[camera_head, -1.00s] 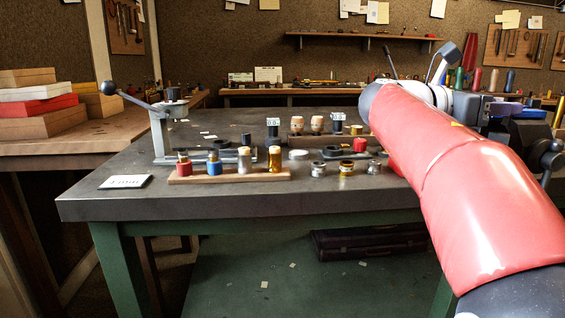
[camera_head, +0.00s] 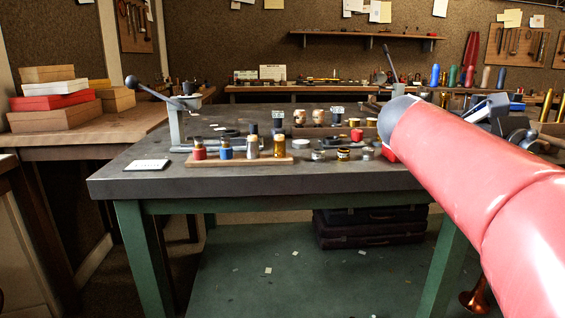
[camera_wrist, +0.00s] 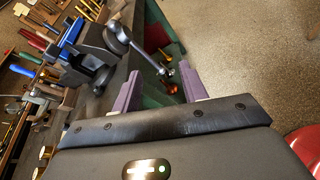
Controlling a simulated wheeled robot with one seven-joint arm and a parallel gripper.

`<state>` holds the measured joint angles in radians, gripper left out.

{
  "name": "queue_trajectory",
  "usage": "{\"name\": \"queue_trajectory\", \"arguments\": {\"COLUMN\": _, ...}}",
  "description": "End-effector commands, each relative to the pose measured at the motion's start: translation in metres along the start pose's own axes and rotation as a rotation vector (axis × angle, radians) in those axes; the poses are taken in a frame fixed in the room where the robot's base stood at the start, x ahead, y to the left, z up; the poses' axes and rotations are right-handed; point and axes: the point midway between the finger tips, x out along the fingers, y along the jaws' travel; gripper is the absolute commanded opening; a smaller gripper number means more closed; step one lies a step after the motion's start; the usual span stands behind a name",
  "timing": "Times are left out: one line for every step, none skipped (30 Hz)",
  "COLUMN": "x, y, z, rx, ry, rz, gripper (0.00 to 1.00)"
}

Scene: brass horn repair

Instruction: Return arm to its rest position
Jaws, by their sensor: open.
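In the head view my red arm reaches in from the right over the bench's right end, and the gripper is hidden there. The green-legged workbench (camera_head: 250,186) has a dark top.
A dark vise (camera_head: 515,126) is at the bench's right end; it shows near the gripper in the wrist view (camera_wrist: 95,48). A wooden rack (camera_head: 235,161) of small bottles stands at the front. A lever tool (camera_head: 176,122) is at left. Dark cases (camera_head: 370,228) lie underneath.

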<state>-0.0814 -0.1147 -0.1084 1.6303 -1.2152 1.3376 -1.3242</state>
Motion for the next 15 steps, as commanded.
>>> {"name": "queue_trajectory", "arguments": {"x": -0.002, "y": -0.013, "z": -0.011, "rx": 0.059, "ry": 0.059, "rz": 0.0, "gripper": 0.43}}
{"name": "queue_trajectory", "arguments": {"x": -0.003, "y": -0.019, "z": -0.02, "rx": 0.102, "ry": 0.099, "rz": 0.0, "gripper": 0.43}}
{"name": "queue_trajectory", "arguments": {"x": -0.005, "y": -0.029, "z": -0.032, "rx": 0.16, "ry": 0.153, "rz": -0.006, "gripper": 0.43}}
{"name": "queue_trajectory", "arguments": {"x": -0.007, "y": -0.037, "z": -0.041, "rx": 0.208, "ry": 0.196, "rz": -0.012, "gripper": 0.43}}
{"name": "queue_trajectory", "arguments": {"x": -0.01, "y": -0.046, "z": -0.051, "rx": 0.258, "ry": 0.241, "rz": -0.022, "gripper": 0.43}}
{"name": "queue_trajectory", "arguments": {"x": -0.014, "y": -0.059, "z": -0.066, "rx": 0.334, "ry": 0.306, "rz": -0.039, "gripper": 0.43}}
{"name": "queue_trajectory", "arguments": {"x": -0.018, "y": -0.069, "z": -0.078, "rx": 0.397, "ry": 0.357, "rz": -0.057, "gripper": 0.43}}
{"name": "queue_trajectory", "arguments": {"x": -0.024, "y": -0.08, "z": -0.091, "rx": 0.466, "ry": 0.413, "rz": -0.08, "gripper": 0.43}}
{"name": "queue_trajectory", "arguments": {"x": -0.033, "y": -0.097, "z": -0.11, "rx": 0.566, "ry": 0.491, "rz": -0.12, "gripper": 0.43}}
{"name": "queue_trajectory", "arguments": {"x": -0.04, "y": -0.11, "z": -0.125, "rx": 0.651, "ry": 0.552, "rz": -0.159, "gripper": 0.43}}
{"name": "queue_trajectory", "arguments": {"x": -0.049, "y": -0.124, "z": -0.141, "rx": 0.738, "ry": 0.612, "rz": -0.206, "gripper": 0.43}}
{"name": "queue_trajectory", "arguments": {"x": -0.061, "y": -0.142, "z": -0.161, "rx": 0.854, "ry": 0.687, "rz": -0.276, "gripper": 0.43}}
{"name": "queue_trajectory", "arguments": {"x": -0.07, "y": -0.154, "z": -0.175, "rx": 0.938, "ry": 0.736, "rz": -0.333, "gripper": 0.43}}
{"name": "queue_trajectory", "arguments": {"x": -0.078, "y": -0.166, "z": -0.188, "rx": 1.018, "ry": 0.78, "rz": -0.392, "gripper": 0.43}}
{"name": "queue_trajectory", "arguments": {"x": -0.089, "y": -0.181, "z": -0.204, "rx": 1.119, "ry": 0.83, "rz": -0.473, "gripper": 0.43}}
